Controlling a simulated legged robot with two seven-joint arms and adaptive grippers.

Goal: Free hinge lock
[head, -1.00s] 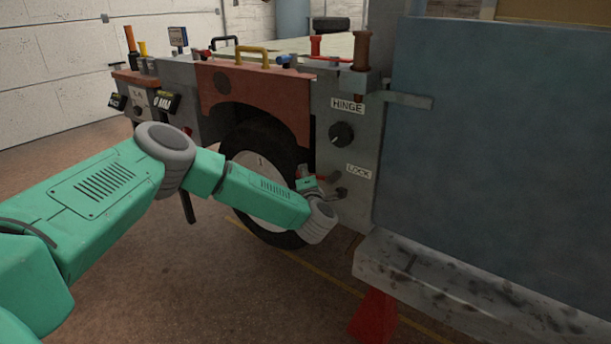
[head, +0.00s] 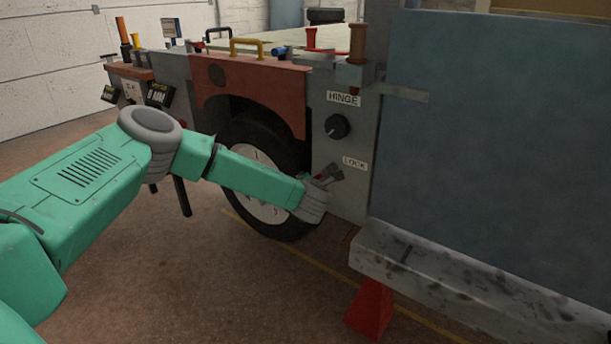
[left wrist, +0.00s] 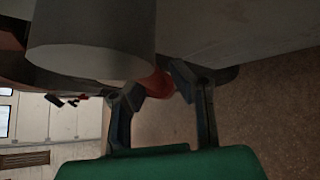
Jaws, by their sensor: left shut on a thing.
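The grey hinge panel carries a HINGE label (head: 343,99), a black round knob (head: 338,126) and a LOCK label (head: 354,164). My left gripper (head: 330,175) is at the panel, just left of and below the LOCK label. In the left wrist view, a red handle (left wrist: 158,84) sits between the fingers of my left gripper (left wrist: 160,84), which is shut on it. In the head view the gripper mostly hides the lock handle and its pivot. My right gripper is in neither view.
A large blue-grey panel (head: 490,150) stands right of the hinge panel, above a worn pale ledge (head: 450,275). A red wedge-shaped stand (head: 370,308) is below the ledge. A wheel (head: 262,180) is behind my left forearm. The floor at front is clear.

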